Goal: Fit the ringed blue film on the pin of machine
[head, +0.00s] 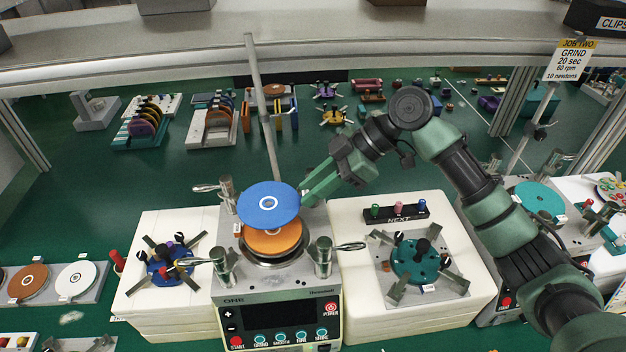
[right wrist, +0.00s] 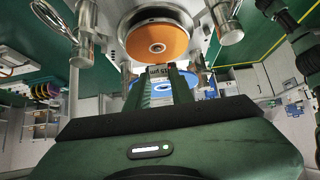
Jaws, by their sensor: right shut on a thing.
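The blue film (head: 268,204) is a round disc with a white ring at its centre. My right gripper (head: 304,195) is shut on its right edge and holds it level above machine ONE (head: 277,298). In the right wrist view the blue film (right wrist: 162,87) shows partly between the fingers (right wrist: 160,92), with a small tag at its edge. An orange disc (head: 272,241) lies on the machine's round plate, below and apart from the blue film. The orange disc also shows in the right wrist view (right wrist: 157,43), with a pale centre spot. The blue film hides the pin in the head view. My left gripper is out of view.
Metal clamp posts (head: 322,258) with handles stand around the plate, and a tall rod (head: 263,110) rises behind it. White blocks on both sides carry a blue fixture (head: 168,264) and a teal fixture (head: 415,262). A shelf (head: 200,48) spans overhead.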

